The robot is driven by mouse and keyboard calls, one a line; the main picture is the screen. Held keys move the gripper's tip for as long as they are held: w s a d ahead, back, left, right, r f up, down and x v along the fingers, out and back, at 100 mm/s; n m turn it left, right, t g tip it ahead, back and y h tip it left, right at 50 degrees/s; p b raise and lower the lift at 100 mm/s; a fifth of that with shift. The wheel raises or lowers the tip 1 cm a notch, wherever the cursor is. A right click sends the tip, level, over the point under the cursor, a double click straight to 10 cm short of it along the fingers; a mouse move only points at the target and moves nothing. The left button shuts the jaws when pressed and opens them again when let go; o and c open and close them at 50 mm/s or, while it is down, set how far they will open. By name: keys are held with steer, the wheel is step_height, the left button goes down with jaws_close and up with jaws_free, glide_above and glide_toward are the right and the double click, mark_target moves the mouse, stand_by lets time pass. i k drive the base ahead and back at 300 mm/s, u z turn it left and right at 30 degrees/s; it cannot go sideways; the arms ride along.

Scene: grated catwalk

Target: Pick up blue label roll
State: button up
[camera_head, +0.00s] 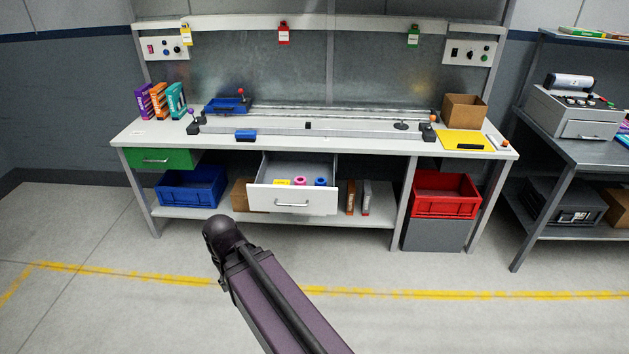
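A small blue roll (320,182), which looks like the blue label roll, sits in an open white drawer (291,202) under the workbench. It is at the right side of the drawer, and the drawer's front hides its lower part. A pink roll (300,180) is to its left, and a yellow item (282,182) is left of that. One of my arm's links and a dark joint show in the foreground, well short of the drawer. My gripper is not in view.
A blue crate (191,188) and a red crate (443,194) are below. A green drawer (158,159) is shut. The floor in front is clear.

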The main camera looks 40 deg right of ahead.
mark_target(321, 184)
steer(key=z, duration=0.1)
steer(key=i, duration=0.6)
steer(key=z, duration=0.8)
steer(key=i, duration=0.65)
steer(key=z, duration=0.45)
